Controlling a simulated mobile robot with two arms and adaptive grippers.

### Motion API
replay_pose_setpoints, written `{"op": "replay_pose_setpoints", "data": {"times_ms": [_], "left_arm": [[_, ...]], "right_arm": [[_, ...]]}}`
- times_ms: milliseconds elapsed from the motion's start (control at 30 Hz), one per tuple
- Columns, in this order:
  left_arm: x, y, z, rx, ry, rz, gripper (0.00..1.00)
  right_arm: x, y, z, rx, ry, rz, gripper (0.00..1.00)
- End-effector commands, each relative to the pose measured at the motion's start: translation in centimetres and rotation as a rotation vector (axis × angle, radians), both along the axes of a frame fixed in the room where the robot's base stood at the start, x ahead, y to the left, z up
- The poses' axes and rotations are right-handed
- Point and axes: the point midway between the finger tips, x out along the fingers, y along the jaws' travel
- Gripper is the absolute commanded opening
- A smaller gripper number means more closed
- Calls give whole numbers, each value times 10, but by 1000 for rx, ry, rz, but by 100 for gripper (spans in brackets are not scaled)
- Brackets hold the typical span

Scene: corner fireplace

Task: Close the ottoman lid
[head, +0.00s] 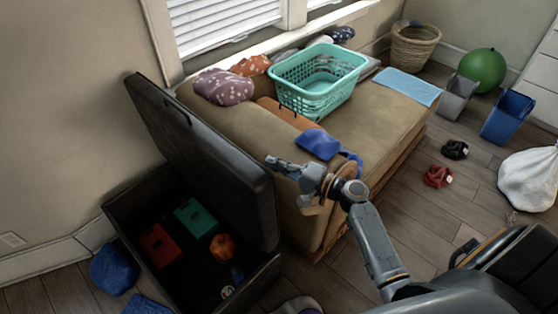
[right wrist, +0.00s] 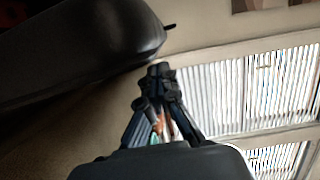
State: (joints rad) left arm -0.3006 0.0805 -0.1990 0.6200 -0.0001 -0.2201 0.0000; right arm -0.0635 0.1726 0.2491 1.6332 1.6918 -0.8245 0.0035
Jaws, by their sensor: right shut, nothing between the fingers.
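The ottoman (head: 185,290) is a dark box at the lower left. Its black padded lid (head: 205,165) stands raised and tilted, with a small strap or handle near its upper edge. My right gripper (head: 272,161) is shut and empty just right of the lid, above the near end of the sofa. In the right wrist view its closed fingertips (right wrist: 160,70) point up, and the lid (right wrist: 85,45) fills the upper left beside them. I cannot tell if they touch; a gap seems to show. My left gripper is not in view.
Inside the ottoman lie a green block (head: 195,217), a red block (head: 160,246) and an orange object (head: 222,248). A blue bag (head: 113,268) lies left of the ottoman.

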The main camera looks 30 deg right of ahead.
Motion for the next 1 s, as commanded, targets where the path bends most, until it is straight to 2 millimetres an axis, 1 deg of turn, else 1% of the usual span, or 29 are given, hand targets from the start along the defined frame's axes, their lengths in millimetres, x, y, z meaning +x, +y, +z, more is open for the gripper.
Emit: {"op": "replay_pose_setpoints", "data": {"times_ms": [33, 167, 333, 500, 700, 800, 867, 1000], "left_arm": [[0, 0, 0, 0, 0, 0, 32], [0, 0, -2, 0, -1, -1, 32], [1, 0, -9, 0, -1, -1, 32], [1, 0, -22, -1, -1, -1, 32], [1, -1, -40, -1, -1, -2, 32], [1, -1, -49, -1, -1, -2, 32], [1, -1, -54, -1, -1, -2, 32], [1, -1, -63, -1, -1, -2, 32]], "right_arm": [[-5, 12, -1, -13, -5, 7, 0], [-17, 44, -4, -80, -30, 9, 0], [-37, 99, -16, -203, -74, 10, 0], [-58, 157, -39, -342, -124, 10, 0], [-79, 215, -71, -490, -178, 8, 0], [-87, 237, -88, -552, -200, 7, 0], [-91, 248, -96, -585, -212, 6, 0], [-97, 267, -112, -582, -211, 5, 0]]}}
